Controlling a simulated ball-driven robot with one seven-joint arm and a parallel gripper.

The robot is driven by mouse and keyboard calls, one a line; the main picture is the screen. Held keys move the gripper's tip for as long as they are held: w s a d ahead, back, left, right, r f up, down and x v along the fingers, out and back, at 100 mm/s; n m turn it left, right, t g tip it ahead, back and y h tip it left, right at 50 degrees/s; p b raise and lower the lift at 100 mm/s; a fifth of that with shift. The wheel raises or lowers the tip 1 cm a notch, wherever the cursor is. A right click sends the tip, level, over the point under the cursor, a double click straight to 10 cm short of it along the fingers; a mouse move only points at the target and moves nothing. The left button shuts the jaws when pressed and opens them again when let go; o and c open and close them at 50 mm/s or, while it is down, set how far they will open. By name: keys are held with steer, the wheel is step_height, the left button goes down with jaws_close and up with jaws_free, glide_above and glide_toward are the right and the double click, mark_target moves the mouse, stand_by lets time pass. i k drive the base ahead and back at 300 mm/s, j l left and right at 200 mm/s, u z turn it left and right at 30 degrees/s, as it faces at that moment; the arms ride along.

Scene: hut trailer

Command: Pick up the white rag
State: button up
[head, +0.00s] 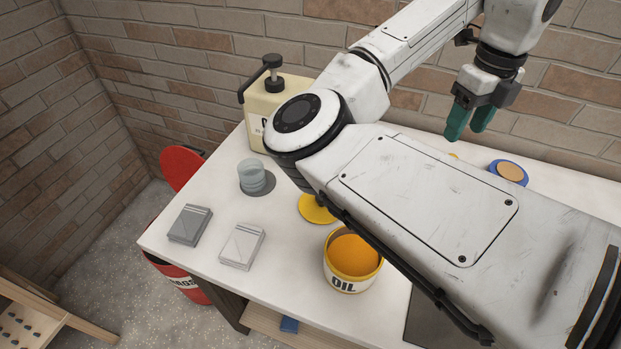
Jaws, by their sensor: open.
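The white rag (242,246) is a flat, folded, light-coloured rectangle with faint lines. It lies on the white tabletop (205,262) near the front left edge. A similar folded grey rag (190,225) lies just to its left, with a small gap between them. My gripper (468,131) has green fingers that point down, apart and empty. It hangs at the upper right, in front of the brick wall, far from the white rag. My own arm crosses the picture and hides much of the table's middle and right.
A glass (257,178) stands on a dark coaster behind the rags. A yellow-rimmed oil can (353,262) stands right of the white rag. A beige jug (272,110) is at the back. A red bin (178,280) with its lid raised stands left of the table.

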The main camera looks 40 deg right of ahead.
mark_target(239, 251)
steer(key=i+j+u, duration=0.25)
steer(key=u, duration=0.2)
steer(key=i+j+u, duration=0.4)
steer(key=k+l, duration=0.05)
steer(key=k, duration=0.05)
